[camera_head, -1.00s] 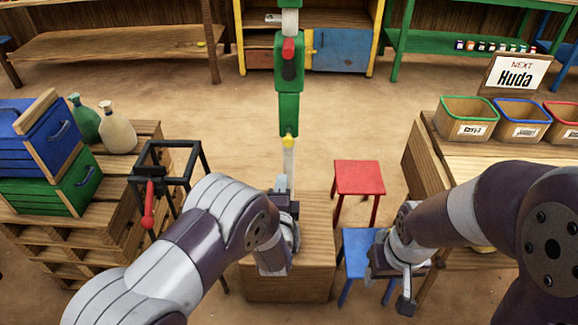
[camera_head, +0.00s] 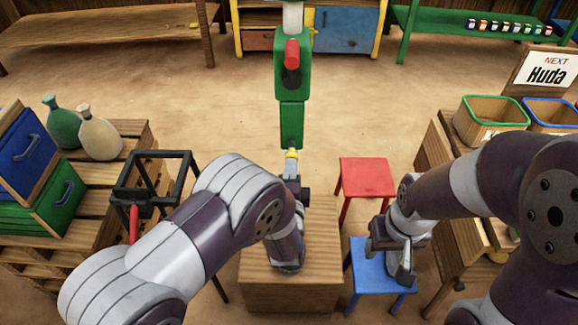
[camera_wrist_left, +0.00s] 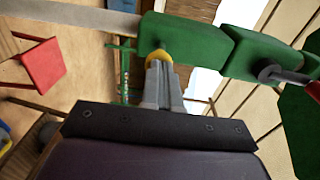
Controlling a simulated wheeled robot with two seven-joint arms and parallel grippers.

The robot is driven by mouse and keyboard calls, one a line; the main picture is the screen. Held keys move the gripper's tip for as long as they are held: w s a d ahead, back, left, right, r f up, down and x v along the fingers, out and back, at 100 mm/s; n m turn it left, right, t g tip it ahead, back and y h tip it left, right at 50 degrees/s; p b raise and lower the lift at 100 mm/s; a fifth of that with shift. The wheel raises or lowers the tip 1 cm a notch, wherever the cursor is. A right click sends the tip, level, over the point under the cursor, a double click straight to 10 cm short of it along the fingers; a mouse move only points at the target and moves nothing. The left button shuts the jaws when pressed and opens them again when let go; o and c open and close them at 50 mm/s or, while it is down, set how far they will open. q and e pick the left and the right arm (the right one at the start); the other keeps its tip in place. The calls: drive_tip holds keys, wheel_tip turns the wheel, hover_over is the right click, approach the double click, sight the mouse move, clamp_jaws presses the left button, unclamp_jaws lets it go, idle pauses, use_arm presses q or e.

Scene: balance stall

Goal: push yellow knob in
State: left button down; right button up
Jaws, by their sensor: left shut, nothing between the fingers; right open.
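The yellow knob (camera_head: 291,154) is at the lower end of the green housing (camera_head: 292,115) on the upright post in the head view. The knob also shows in the left wrist view (camera_wrist_left: 158,56), against the edge of the green housing (camera_wrist_left: 190,42). My left gripper (camera_head: 290,168) is shut and empty, with its tips right at the knob. In the left wrist view its fingertips (camera_wrist_left: 160,66) overlap the knob's near side; I cannot tell how hard they touch. My right gripper (camera_head: 388,258) is open and empty over the blue stool (camera_head: 372,282).
A red lever (camera_head: 291,52) sticks out of the housing above the knob. A wooden block (camera_head: 320,265) stands below my left gripper. A red stool (camera_head: 366,177) is right of it, and a black frame (camera_head: 170,160) and a crate-laden pallet are left.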

sight(290, 156)
drive_tip(key=shift+s, duration=0.1)
use_arm(q)
drive_tip(key=w, duration=0.3)
drive_tip(key=shift+w+b, duration=0.2)
drive_tip(key=shift+b, duration=0.15)
drive_tip(key=shift+s+r, duration=0.1)
drive_tip(key=shift+r, duration=0.15)
use_arm(e)
drive_tip(key=shift+s+f, duration=0.2)
drive_tip(key=shift+s, duration=0.05)
